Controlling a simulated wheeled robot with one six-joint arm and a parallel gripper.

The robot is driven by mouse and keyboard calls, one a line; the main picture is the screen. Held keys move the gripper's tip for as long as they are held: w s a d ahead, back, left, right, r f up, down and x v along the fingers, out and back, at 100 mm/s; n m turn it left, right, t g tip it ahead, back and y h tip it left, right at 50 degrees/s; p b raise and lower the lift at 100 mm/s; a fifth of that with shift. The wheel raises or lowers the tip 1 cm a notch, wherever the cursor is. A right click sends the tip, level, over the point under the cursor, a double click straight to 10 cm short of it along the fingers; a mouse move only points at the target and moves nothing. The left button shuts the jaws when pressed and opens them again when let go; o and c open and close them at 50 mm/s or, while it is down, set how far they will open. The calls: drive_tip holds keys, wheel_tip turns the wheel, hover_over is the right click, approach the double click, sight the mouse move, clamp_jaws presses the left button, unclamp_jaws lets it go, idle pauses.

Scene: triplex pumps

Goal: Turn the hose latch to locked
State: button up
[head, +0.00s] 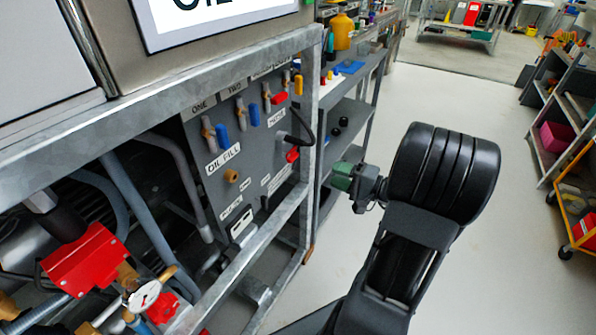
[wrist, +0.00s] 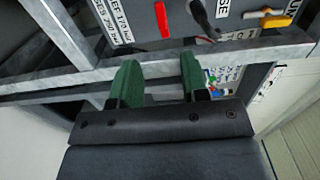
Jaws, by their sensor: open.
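A grey panel (head: 232,160) on the pump frame carries several coloured levers and labels. A second red handle (head: 292,154) is lower and shows in the wrist view (wrist: 161,18). My gripper (head: 346,178) is right of the panel, outside the frame. Its green fingers (wrist: 158,82) are apart and empty, touching nothing visible.
A galvanized frame rail (wrist: 150,70) crosses in front of the panel. Shelving (head: 350,115) with bottles stands behind. An orange cart (head: 575,215) is at far right; the floor between is clear.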

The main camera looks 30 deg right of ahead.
sight(295, 158)
drive_tip(key=b+x, duration=0.1)
drive_tip(key=x, duration=0.5)
drive_tip(key=b+x, duration=0.1)
drive_tip(key=x, duration=0.6)
drive_tip(key=shift+w+d, duration=0.25)
drive_tip(key=shift+w, duration=0.1)
clamp_jaws()
